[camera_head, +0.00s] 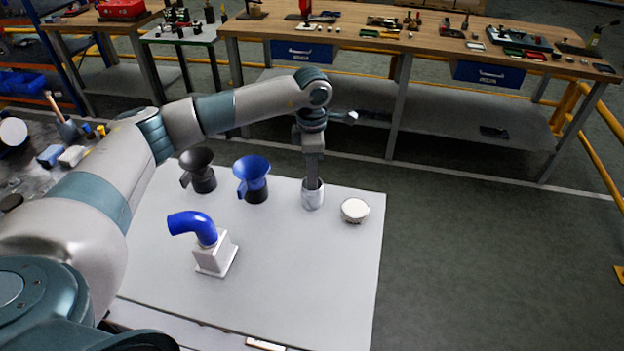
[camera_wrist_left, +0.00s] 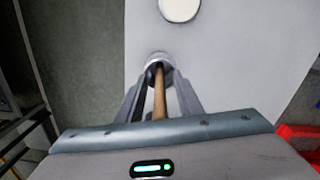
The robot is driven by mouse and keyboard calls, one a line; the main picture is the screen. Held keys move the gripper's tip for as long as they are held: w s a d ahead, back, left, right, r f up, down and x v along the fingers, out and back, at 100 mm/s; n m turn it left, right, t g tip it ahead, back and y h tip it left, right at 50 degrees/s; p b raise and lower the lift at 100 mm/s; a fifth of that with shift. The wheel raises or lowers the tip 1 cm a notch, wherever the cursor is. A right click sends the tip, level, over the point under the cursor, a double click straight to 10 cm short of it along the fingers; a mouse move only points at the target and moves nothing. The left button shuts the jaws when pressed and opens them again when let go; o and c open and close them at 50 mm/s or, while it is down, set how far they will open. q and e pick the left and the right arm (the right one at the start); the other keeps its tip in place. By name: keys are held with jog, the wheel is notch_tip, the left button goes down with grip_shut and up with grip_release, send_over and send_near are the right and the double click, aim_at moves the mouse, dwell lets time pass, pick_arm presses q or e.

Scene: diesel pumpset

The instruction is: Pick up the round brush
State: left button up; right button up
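A whitish-grey cup-like cylinder (camera_head: 312,195) stands on the white table top, directly under my left gripper (camera_head: 312,182). In the left wrist view, a wooden handle (camera_wrist_left: 159,95) runs between the fingers of my left gripper (camera_wrist_left: 162,76) toward the pale round rim (camera_wrist_left: 158,57) of this cylinder. I cannot tell whether the handle belongs to the round brush standing in the cup, or whether the fingers touch it. The gripper points straight down, fingertips at the rim. A round white object (camera_head: 355,210) lies just right of the cylinder. My right gripper is not in view.
A black funnel (camera_head: 198,172) and a blue funnel (camera_head: 252,178) stand left of the cylinder. A blue bent pipe (camera_head: 195,226) on a white block (camera_head: 215,254) stands nearer. The table's front right part is clear. A long wooden workbench (camera_head: 420,45) stands behind.

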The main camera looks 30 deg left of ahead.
pick_arm(q)
jog(key=shift+c, duration=0.6)
grip_shut()
